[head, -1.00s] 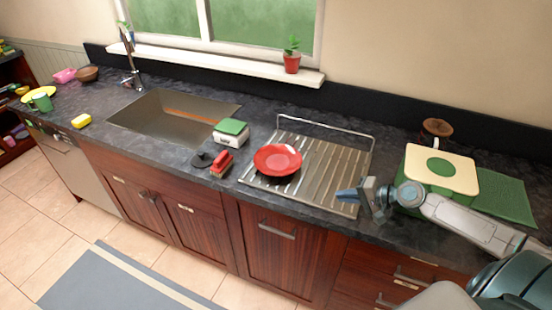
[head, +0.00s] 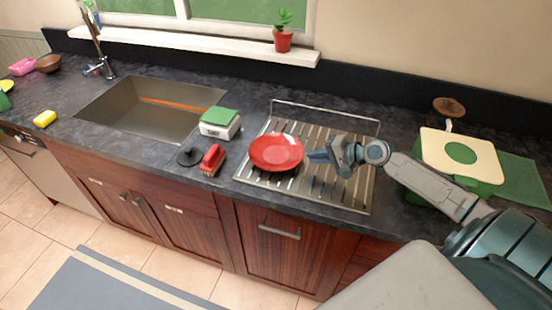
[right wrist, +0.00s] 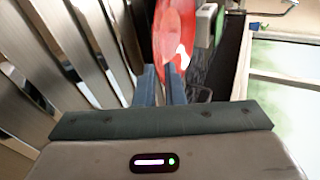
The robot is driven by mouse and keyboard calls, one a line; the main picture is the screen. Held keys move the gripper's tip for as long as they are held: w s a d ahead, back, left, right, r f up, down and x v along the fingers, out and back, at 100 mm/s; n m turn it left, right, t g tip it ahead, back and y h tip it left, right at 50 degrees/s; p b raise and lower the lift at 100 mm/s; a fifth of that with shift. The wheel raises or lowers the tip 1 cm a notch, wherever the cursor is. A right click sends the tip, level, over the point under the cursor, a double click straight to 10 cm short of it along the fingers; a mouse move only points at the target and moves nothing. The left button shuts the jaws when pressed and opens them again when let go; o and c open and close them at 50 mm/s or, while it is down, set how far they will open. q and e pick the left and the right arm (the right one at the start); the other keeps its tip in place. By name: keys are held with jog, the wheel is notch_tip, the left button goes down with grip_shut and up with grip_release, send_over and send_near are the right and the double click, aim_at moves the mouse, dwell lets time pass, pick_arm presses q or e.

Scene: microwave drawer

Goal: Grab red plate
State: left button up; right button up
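The red plate (head: 276,152) lies on the metal drying rack (head: 340,190) on the counter. My right gripper (head: 310,157) is at the plate's right rim, its fingers pointing left toward it. In the right wrist view, the two blue fingers (right wrist: 161,78) are a narrow gap apart. The red plate (right wrist: 175,30) shows just beyond and partly behind their tips. I cannot tell whether the fingers touch the rim. My left gripper is not in view.
A red brush (head: 212,159), a dark round item (head: 190,156) and a green-topped white box (head: 220,122) stand left of the rack. The sink (head: 150,110) is further left. A cream-topped green box (head: 460,152) stands to the right. A wire rail (head: 325,110) runs behind the plate.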

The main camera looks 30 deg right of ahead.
aim_at(301, 164)
jog(key=shift+w+a+f+b, duration=0.2)
jog(key=shift+w+f+b, duration=0.1)
jog(key=shift+w+f, duration=0.15)
jog(key=b+x, duration=0.3)
jog(key=x, duration=0.1)
jog(key=shift+w+a+b, duration=0.1)
jog(key=shift+w+b, duration=0.2)
jog(key=shift+s, duration=0.1)
grip_shut()
jog(key=shift+r, duration=0.1)
